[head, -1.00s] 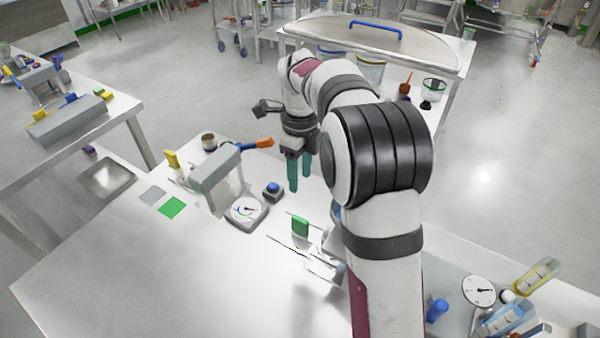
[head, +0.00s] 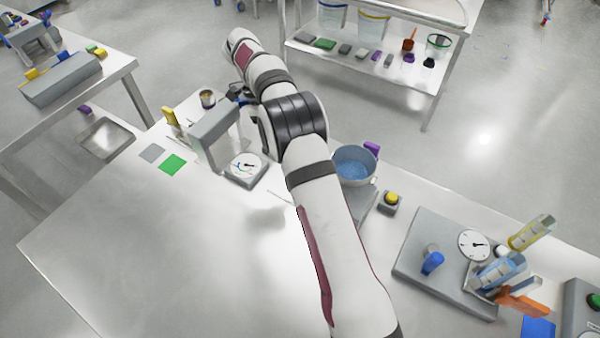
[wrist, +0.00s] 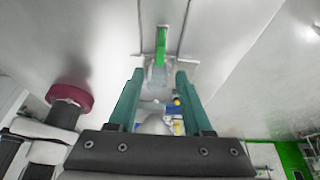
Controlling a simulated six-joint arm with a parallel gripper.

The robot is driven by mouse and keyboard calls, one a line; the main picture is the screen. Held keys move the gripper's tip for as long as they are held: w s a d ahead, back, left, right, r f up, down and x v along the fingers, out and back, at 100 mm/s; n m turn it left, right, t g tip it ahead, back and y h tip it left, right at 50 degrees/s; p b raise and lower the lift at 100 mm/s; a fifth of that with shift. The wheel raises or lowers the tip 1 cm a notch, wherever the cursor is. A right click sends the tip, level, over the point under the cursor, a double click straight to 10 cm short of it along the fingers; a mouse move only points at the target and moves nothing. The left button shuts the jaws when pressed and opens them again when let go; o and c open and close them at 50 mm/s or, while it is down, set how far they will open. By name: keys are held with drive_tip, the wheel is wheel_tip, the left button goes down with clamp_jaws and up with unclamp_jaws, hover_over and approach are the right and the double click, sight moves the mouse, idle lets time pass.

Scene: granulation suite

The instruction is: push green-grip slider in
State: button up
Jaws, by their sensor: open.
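The green grip (wrist: 161,45) of the slider stands upright at the top centre of the wrist view, with a thin dark rail line on each side. My gripper (wrist: 160,76) has two teal fingers spread apart, with nothing held between them. The green grip appears beyond the fingertips, roughly centred between them; I see no clear contact. In the head view my arm hides the green grip and most of the gripper; only a thin bit of rail (head: 281,196) shows left of the arm.
A pan of blue granules (head: 353,165), a yellow button (head: 391,198) and a grey panel with a gauge (head: 420,270) stand to the right. The front left tabletop is clear.

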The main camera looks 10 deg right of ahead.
drive_tip(key=x, duration=1)
drive_tip(key=shift+f, duration=0.15)
clamp_jaws()
drive_tip(key=shift+s, duration=0.1)
idle(0.8)
